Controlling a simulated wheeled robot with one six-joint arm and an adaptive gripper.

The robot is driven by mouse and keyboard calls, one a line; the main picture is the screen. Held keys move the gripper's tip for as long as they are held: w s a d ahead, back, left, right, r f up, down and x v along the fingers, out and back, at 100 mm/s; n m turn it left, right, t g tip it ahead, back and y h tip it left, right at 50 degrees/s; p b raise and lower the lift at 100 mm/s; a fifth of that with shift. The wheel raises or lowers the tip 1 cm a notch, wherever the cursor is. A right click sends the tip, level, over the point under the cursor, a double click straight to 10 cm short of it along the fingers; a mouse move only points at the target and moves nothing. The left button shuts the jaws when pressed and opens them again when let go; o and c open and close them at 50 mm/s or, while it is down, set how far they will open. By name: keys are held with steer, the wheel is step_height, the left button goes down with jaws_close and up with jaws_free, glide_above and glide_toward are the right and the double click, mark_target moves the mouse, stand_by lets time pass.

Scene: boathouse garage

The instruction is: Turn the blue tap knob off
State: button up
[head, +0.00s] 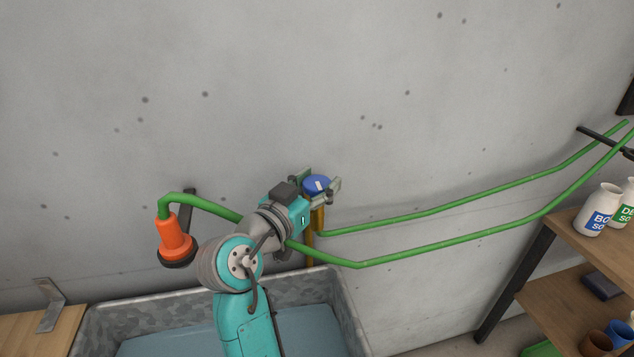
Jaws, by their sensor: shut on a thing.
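The blue tap knob (316,184) sits on top of a brass-coloured tap (320,219) at the concrete wall, with a white mark on its top. My gripper (322,186) reaches it from the lower left. Its fingers lie on either side of the knob and are shut on it. The wrist hides part of the tap and its lower pipe.
A green hose (440,215) runs from the tap area to the right wall. An orange nozzle (173,238) hangs at left. A metal trough (340,300) with bluish water stands below. A wooden shelf (570,240) with white bottles (598,210) is at right.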

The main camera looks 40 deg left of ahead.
mark_target(317, 182)
steer(key=o, duration=1.2)
steer(key=shift+c, duration=0.2)
steer(key=shift+r, duration=0.15)
step_height(317, 182, up, 10)
steer(key=shift+f, duration=0.15)
